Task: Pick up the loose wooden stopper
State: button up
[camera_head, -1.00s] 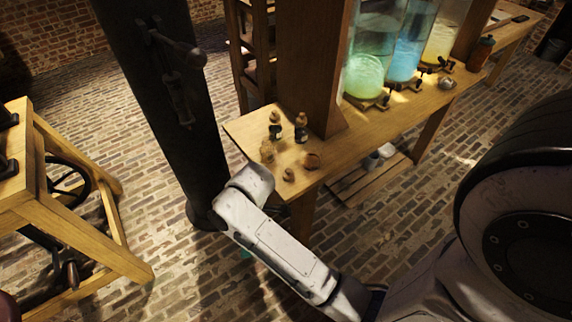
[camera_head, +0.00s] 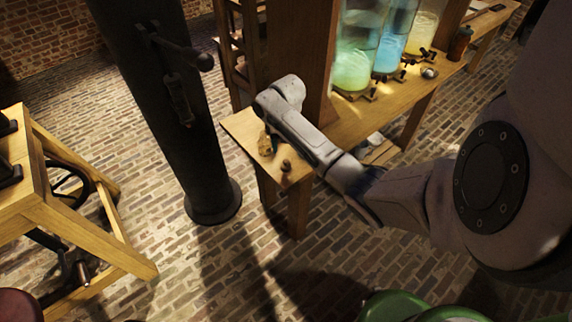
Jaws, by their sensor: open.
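A small brown piece (camera_head: 286,166), which looks like the loose wooden stopper, stands near the front edge of the wooden bench (camera_head: 237,124), at its left end. It is small and dark, so its shape is hard to make out. A yellowish-brown lump (camera_head: 265,145) sits just left of it and farther back. My pale arm crosses over the bench end, just above and right of these pieces in the picture. My gripper does not show; the arm covers that area. The small dark bottles and round brown piece seen earlier are hidden behind the arm.
Tall glass jars with green (camera_head: 353,66), blue (camera_head: 392,50) and yellow (camera_head: 421,32) liquid stand on the bench to the right. A thick wooden post rises behind my arm. A black iron column (camera_head: 165,100) stands left of the bench. A wooden machine frame (camera_head: 85,215) is at far left.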

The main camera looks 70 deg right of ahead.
aim_at(286, 160)
jog(key=shift+w+a+f, duration=0.1)
jog(key=shift+w+f, duration=0.05)
jog(key=shift+f, duration=3.6)
jog(key=c, duration=1.1)
jog(key=shift+r, duration=0.15)
